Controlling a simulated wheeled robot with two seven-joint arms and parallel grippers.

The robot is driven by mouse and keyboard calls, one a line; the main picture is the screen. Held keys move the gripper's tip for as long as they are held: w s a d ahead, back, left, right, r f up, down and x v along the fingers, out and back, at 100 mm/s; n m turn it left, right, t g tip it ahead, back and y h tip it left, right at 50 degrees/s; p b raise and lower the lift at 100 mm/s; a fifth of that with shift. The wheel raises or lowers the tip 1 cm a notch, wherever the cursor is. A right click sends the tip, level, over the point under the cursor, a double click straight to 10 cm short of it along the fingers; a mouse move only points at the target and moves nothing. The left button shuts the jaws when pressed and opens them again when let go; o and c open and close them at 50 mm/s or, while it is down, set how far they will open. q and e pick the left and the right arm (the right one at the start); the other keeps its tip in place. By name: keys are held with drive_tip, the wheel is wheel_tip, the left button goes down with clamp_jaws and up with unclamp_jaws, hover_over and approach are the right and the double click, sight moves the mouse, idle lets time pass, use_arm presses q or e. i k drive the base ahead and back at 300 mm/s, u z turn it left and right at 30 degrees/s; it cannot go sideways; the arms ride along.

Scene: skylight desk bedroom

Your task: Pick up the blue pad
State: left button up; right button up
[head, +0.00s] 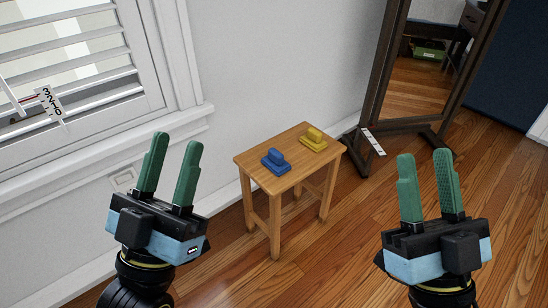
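The blue pad (276,162) is a small flat piece with a raised grip on top. It lies on the left part of a small wooden stool (292,180). My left gripper (175,145) is open and empty, in front and to the left of the stool, with its green fingers apart and pointing up in the picture. My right gripper (423,157) is open and empty, to the right of the stool. Neither gripper touches the pad or the stool.
A similar yellow pad (314,140) lies on the stool's far right part. A dark-framed standing mirror (378,75) is behind the stool at right. A white wall (260,60) and a shuttered window (80,70) are at left. The wooden floor (345,235) in front is clear.

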sight(275, 161)
drive_tip(key=z, duration=0.3)
drive_tip(key=i, duration=0.6)
drive_tip(key=z, duration=0.45)
